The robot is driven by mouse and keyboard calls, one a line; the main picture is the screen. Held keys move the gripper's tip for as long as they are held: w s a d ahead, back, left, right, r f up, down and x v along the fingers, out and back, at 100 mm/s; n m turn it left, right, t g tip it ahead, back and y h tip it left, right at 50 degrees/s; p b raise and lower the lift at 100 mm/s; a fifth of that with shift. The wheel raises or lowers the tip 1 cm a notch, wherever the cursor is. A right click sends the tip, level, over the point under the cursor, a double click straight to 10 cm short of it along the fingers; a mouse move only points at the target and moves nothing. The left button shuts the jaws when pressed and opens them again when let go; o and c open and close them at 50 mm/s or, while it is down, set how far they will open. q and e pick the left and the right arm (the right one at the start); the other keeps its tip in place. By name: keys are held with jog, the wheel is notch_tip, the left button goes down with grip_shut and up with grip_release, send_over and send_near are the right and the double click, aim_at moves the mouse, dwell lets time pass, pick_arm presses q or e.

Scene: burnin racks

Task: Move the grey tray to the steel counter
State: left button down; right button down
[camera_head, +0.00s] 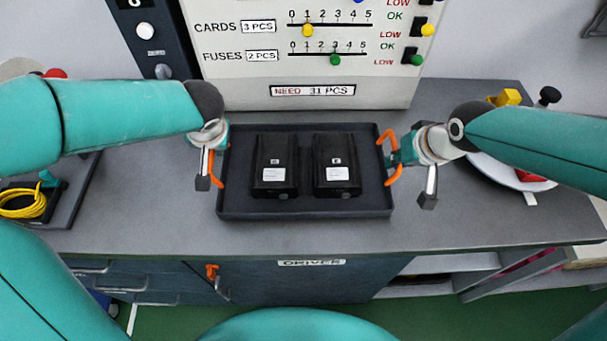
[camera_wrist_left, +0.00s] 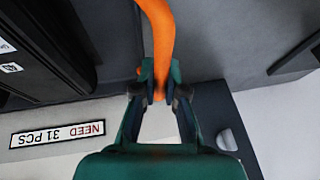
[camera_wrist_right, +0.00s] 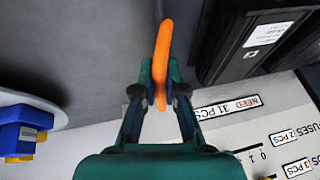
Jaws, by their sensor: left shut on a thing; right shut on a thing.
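The dark grey tray (camera_head: 305,211) with orange handles sits on or just above the grey counter in the middle of the head view; I cannot tell whether it touches. Two black boxes with white labels, a left one (camera_head: 275,160) and a right one (camera_head: 336,160), stand in it. My left gripper (camera_head: 216,165) is shut on the left orange handle, which also shows in the left wrist view (camera_wrist_left: 157,40). My right gripper (camera_head: 392,160) is shut on the right orange handle, which also shows in the right wrist view (camera_wrist_right: 163,55).
A panel (camera_head: 310,70) with sliders and a "NEED 31 PCS" label stands behind the tray. A white plate (camera_head: 505,172) with a red thing lies at right. A dark tray (camera_head: 75,205) with a yellow cable coil (camera_head: 25,203) is at left. The counter front is clear.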

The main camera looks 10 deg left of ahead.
pick_arm(q)
jog(key=c, duration=1.2)
grip_release()
jog(key=shift+f, duration=0.1)
pick_arm(e)
jog(key=c, duration=1.2)
grip_release()
jog(key=shift+f, duration=0.1)
jog(key=shift+s+r, duration=0.1)
jog(key=shift+r, duration=0.1)
pick_arm(q)
jog(key=v, duration=1.2)
pick_arm(e)
jog(key=v, duration=1.1)
jog(key=shift+s+d+r, duration=0.1)
jog(key=shift+s+r, duration=0.05)
jog(key=shift+r, duration=0.05)
pick_arm(q)
jog(key=shift+f, duration=0.1)
jog(key=shift+s, duration=0.15)
pick_arm(e)
jog(key=shift+f, duration=0.1)
